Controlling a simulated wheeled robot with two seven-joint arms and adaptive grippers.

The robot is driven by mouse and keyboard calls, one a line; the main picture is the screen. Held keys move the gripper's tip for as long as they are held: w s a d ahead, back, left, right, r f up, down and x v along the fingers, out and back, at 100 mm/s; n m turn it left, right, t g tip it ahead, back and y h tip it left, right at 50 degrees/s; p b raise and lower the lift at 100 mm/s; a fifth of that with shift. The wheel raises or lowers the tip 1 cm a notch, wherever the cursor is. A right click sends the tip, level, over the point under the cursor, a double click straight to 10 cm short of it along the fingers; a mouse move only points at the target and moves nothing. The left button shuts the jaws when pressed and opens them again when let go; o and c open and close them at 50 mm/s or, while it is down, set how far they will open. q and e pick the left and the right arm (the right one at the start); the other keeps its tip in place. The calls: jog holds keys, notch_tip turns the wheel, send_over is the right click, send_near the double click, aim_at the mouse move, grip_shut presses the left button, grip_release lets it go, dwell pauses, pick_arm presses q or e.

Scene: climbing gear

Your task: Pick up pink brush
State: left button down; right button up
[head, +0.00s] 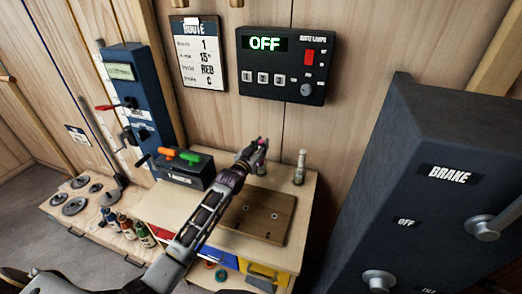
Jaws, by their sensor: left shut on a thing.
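My left arm reaches in from the lower left in the head view. Its gripper (256,153) is above the back of the wooden workbench (175,208). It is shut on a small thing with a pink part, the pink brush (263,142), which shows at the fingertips. Most of the brush is hidden by the fingers, and its bristles are too small to make out. My right gripper is not in view.
A wooden board (262,215) lies on the bench. A pale upright object (300,167) stands right of the gripper. A black box (180,170) with orange and green handles is at left. The large dark brake cabinet (430,190) fills the right side.

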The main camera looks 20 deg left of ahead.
pick_arm(q)
notch_tip(320, 180, up, 10)
jog(key=shift+f, duration=0.15)
dwell(0.4)
jog(key=shift+s+f, duration=0.1)
dwell(0.5)
